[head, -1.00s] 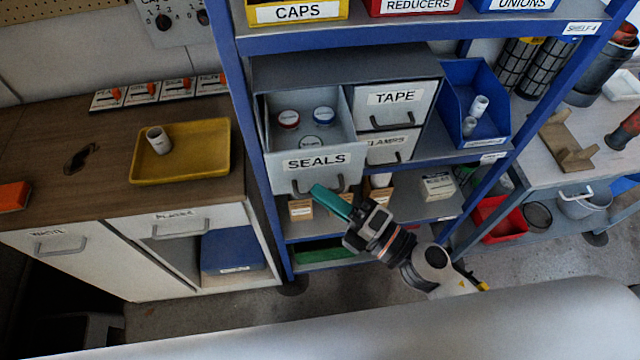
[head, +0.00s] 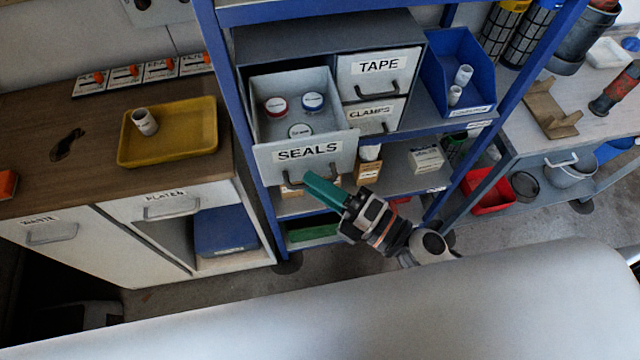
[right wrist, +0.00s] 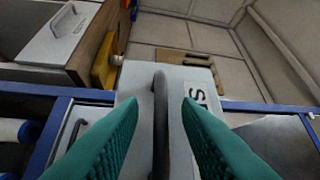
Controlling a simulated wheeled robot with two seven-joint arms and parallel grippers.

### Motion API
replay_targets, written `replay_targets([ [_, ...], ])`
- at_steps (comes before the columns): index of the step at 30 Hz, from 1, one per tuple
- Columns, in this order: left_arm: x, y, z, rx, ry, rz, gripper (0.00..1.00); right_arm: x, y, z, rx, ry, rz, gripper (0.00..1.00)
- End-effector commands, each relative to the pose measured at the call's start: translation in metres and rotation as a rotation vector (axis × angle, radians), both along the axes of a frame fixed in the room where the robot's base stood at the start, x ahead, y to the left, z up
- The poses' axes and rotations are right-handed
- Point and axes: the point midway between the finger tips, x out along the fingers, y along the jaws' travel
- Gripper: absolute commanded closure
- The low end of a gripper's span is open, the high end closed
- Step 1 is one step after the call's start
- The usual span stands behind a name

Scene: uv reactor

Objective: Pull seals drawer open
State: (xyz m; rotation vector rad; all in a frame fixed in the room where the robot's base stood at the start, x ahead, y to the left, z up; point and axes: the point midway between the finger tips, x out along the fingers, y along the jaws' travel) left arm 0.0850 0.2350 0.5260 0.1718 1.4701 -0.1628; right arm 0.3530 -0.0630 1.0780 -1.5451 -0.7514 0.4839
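The seals drawer (head: 263,154) is a grey bin in the upper left of the shelf's drawer unit. It stands pulled out, and several small round jars show inside. Its dark handle (head: 320,178) is on the front below the SEALS label. In the right wrist view the handle (right wrist: 160,125) runs upright between the two teal fingers. My right gripper (head: 308,184) is at the handle in the head view; its fingers (right wrist: 160,105) are apart, with gaps showing on both sides of the handle. My left gripper is not in view.
The tape drawer (head: 407,66) and clamps drawer (head: 395,121) are shut beside it. A blue bin (head: 436,85) stands right of them. A wooden-topped cabinet with a yellow tray (head: 205,145) is at left. A blue shelf post (head: 222,110) stands close to the seals drawer's left.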

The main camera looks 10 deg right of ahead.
Motion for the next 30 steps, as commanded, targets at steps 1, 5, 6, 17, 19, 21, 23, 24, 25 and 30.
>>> replay_targets([
  [1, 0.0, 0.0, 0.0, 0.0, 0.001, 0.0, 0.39, 0.0, 0.0, 0.0, 0.0, 0.0, 0.0, 0.69],
  [5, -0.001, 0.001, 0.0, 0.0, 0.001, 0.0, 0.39, 0.0, 0.0, 0.0, 0.001, -0.001, 0.0, 0.69],
  [6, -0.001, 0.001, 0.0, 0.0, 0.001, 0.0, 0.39, 0.0, 0.0, 0.0, 0.001, -0.001, 0.0, 0.69],
  [17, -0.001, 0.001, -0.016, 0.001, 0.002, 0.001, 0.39, -0.014, -0.014, -0.008, 0.0, 0.004, 0.0, 0.69],
  [19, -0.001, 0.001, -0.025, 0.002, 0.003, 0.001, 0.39, -0.023, -0.022, -0.011, 0.0, 0.004, 0.0, 0.69],
  [21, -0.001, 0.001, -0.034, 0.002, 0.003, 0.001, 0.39, -0.032, -0.032, -0.014, -0.001, 0.004, 0.0, 0.69],
  [23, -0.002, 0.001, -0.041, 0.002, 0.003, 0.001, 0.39, -0.04, -0.04, -0.015, -0.001, 0.005, -0.001, 0.69],
  [24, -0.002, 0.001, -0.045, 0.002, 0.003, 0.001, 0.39, -0.045, -0.045, -0.015, 0.001, 0.005, -0.002, 0.69],
  [25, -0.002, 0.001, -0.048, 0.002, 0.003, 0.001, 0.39, -0.049, -0.049, -0.016, -0.001, 0.005, -0.001, 0.69],
  [30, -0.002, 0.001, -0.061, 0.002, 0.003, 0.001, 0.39, -0.067, -0.067, -0.017, -0.001, 0.004, -0.001, 0.69],
])
